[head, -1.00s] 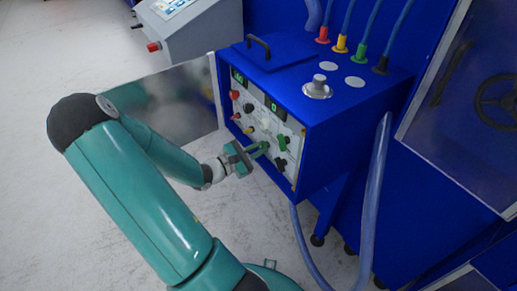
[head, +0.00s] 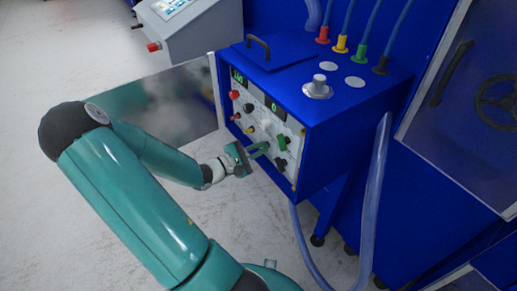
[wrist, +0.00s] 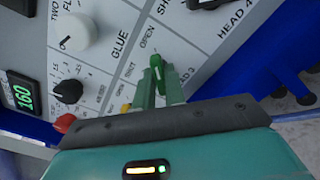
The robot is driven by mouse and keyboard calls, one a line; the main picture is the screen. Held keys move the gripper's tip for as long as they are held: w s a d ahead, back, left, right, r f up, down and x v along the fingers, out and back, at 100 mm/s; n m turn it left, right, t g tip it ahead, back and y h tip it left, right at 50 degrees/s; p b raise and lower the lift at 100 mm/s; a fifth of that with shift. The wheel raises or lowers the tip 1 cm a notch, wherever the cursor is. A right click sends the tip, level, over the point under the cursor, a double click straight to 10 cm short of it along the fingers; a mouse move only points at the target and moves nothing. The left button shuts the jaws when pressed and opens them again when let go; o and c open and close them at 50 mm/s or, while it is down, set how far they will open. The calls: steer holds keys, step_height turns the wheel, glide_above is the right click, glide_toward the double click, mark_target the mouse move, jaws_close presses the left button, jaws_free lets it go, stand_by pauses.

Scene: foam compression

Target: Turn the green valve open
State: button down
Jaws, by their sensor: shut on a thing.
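The green valve (wrist: 156,61) is a small handle on the sloping white control panel, seen between my fingertips in the wrist view. Its upper end lies near the printed word OPEN. My gripper (wrist: 158,80) is shut on it with two green fingers. In the head view my gripper (head: 264,147) reaches the lower row of the panel from the left, and its fingers mostly hide the valve there.
The panel (head: 295,143) is on the front of a blue box. A yellow valve (head: 250,129) and a black valve (head: 280,163) flank the gripper closely. A green knob (head: 284,142) sits above. A hose (head: 377,190) hangs at right.

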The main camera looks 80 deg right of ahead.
steer(key=shift+w, duration=0.1)
steer(key=c, duration=1.5)
jaws_free()
steer(key=shift+o, duration=0.2)
steer(key=v, duration=1.3)
steer(key=shift+w+a, duration=0.25)
steer(key=shift+a, duration=0.05)
